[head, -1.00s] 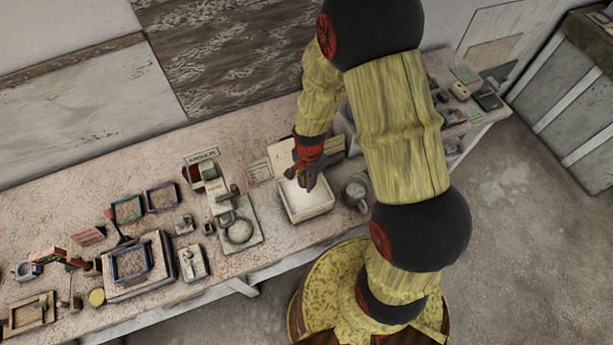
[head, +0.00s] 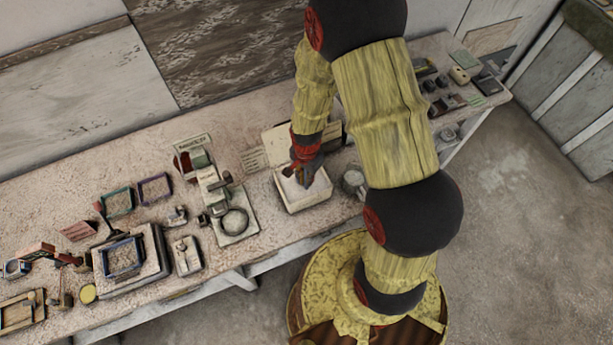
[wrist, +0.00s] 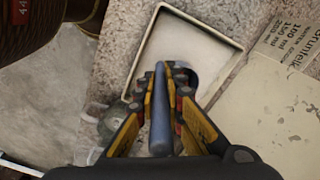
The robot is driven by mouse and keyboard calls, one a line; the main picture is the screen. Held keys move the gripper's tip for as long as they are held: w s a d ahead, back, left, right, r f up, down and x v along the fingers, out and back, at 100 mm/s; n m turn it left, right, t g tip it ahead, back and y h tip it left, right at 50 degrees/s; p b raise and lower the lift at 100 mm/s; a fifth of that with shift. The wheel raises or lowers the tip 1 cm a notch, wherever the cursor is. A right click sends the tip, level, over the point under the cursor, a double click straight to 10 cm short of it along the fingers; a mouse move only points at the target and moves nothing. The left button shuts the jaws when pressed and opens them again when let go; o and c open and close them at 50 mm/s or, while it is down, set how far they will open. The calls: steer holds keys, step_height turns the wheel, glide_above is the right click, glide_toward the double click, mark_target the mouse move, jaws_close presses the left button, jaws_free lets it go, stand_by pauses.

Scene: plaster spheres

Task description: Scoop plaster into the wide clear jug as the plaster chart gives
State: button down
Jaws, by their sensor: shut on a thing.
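My gripper (head: 304,176) is over the white plaster box (head: 308,201) in the head view. In the wrist view my gripper (wrist: 165,85) is shut on the blue handle of a scoop (wrist: 160,122). The scoop's far end is over or in the white plaster (wrist: 185,42) near the box's lower right corner; the fingers partly hide it, so I cannot tell its fill. A round, greyish clear vessel, seemingly the jug (head: 353,182), stands just right of the box; it shows partly in the wrist view (wrist: 113,123). A printed card, seemingly the chart (head: 253,160), is left of the box.
A scale-like device (head: 233,222) stands left of the box. Framed trays (head: 122,258) and small tools crowd the bench's left part. A pale panel (head: 283,143) stands behind the box. Small items (head: 460,75) lie at the far right end.

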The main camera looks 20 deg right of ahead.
steer(key=shift+f+b, duration=1.85)
steer(key=shift+f, duration=0.85)
steer(key=shift+r, duration=0.15)
step_height(320, 180, up, 10)
steer(key=p, duration=0.7)
